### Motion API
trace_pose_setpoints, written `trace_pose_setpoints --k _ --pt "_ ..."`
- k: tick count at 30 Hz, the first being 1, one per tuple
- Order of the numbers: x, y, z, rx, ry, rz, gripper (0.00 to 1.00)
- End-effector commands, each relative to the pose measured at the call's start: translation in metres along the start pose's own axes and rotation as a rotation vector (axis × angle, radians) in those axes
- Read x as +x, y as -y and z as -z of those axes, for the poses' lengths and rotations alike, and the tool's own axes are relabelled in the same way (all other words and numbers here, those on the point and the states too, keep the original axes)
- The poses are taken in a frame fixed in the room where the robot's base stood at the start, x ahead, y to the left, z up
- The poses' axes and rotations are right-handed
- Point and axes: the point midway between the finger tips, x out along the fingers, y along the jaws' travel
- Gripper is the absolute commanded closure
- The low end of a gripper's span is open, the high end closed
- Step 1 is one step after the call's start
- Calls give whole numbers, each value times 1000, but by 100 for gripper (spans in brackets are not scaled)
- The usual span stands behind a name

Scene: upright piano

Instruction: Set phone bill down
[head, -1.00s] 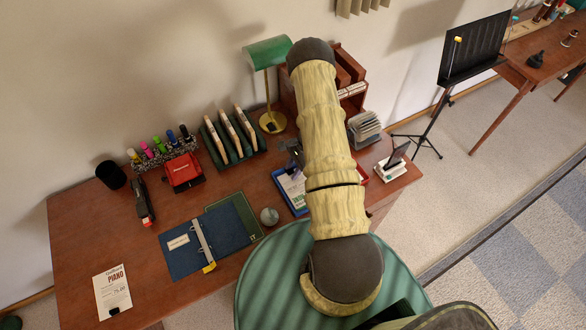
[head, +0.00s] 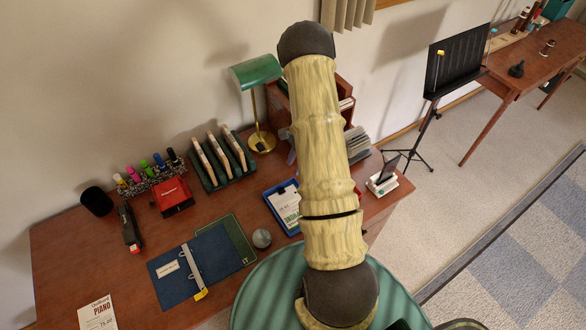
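My arm reaches across the desk in the head view and hides most of its own far end. A small grey part (head: 291,149) shows at the arm's left edge and may belong to my gripper. Its fingers cannot be made out, nor whether they hold anything. A blue tray (head: 270,197) lies on the desk left of the arm. A white sheet with green print (head: 288,212) lies in it, partly hidden by the arm. I cannot tell whether this sheet is the phone bill.
The brown desk (head: 90,240) carries a blue binder (head: 205,262), a round grey weight (head: 261,238), a red box (head: 173,197), a file rack (head: 205,180), a green lamp (head: 256,72) and a piano flyer (head: 98,313). A green round seat (head: 258,295) stands in front. A music stand (head: 455,68) stands right.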

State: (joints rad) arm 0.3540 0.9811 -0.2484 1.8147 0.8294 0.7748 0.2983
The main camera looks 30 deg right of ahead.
Motion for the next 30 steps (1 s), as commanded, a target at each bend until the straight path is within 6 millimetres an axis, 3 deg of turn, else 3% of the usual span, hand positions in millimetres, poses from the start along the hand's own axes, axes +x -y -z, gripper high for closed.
trace_pose_setpoints --k 17,23,30 --pt "-4 0 -6 -24 -6 -3 66" --pt "-34 -5 -50 -216 -61 -29 66" --pt "-80 -31 -125 -609 -176 -74 66"
